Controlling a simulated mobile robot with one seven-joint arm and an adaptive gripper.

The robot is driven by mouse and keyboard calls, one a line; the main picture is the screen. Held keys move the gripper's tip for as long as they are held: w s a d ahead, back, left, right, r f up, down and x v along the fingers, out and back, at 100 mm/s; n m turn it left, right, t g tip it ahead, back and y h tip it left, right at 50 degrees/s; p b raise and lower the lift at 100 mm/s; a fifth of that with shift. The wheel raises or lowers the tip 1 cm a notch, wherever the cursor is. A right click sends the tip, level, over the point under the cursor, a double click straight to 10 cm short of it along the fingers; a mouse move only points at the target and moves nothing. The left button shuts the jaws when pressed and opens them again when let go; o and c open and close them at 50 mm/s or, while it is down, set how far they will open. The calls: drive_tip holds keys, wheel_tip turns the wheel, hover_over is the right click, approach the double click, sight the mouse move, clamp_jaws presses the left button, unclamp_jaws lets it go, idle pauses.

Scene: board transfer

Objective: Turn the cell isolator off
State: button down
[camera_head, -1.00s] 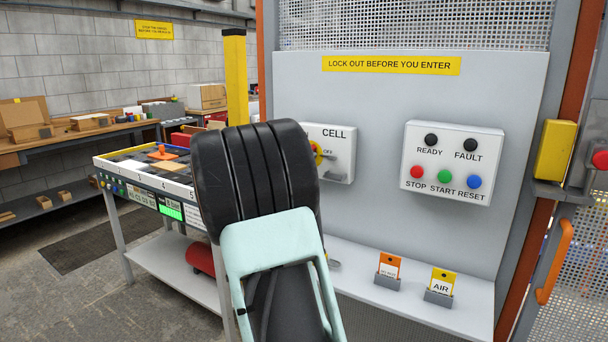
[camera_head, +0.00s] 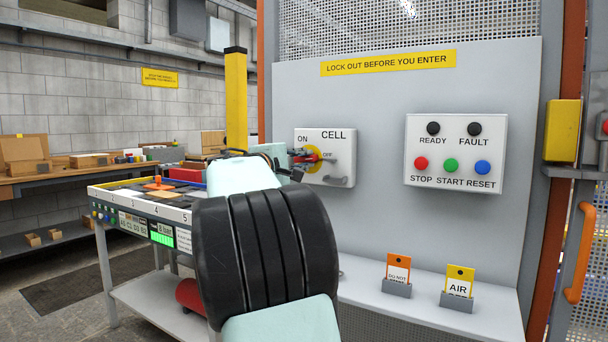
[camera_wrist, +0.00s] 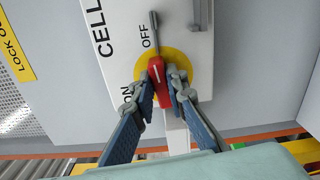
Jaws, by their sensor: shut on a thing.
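The cell isolator is a white box (camera_head: 343,142) marked CELL, ON and OFF, on the grey panel. It has a yellow disc and a red handle (camera_wrist: 158,78), which bears a white line. In the wrist view the handle runs nearly upright, its upper end on the side of the OFF label (camera_wrist: 148,36). The ON label (camera_wrist: 124,105) is at lower left, partly hidden. My gripper (camera_wrist: 163,92) has its two blue-padded fingers on either side of the handle and is shut on it. In the head view my arm partly hides the disc.
A push-button box (camera_head: 455,153) is to the right on the panel. Below stand an orange-topped tag (camera_head: 398,268) and a yellow AIR tag (camera_head: 459,281) in holders on a shelf. A bench (camera_head: 150,200) is to the left; a yellow post (camera_head: 236,100) rises behind my arm.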

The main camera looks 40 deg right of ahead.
drive_tip(key=shift+f+m+b, duration=0.15)
drive_tip(key=shift+m+b, duration=0.45)
drive_tip(key=shift+m, duration=0.1)
drive_tip(key=c, duration=1.9)
unclamp_jaws()
drive_tip(key=shift+c, duration=0.2)
drive_tip(key=v, duration=1.2)
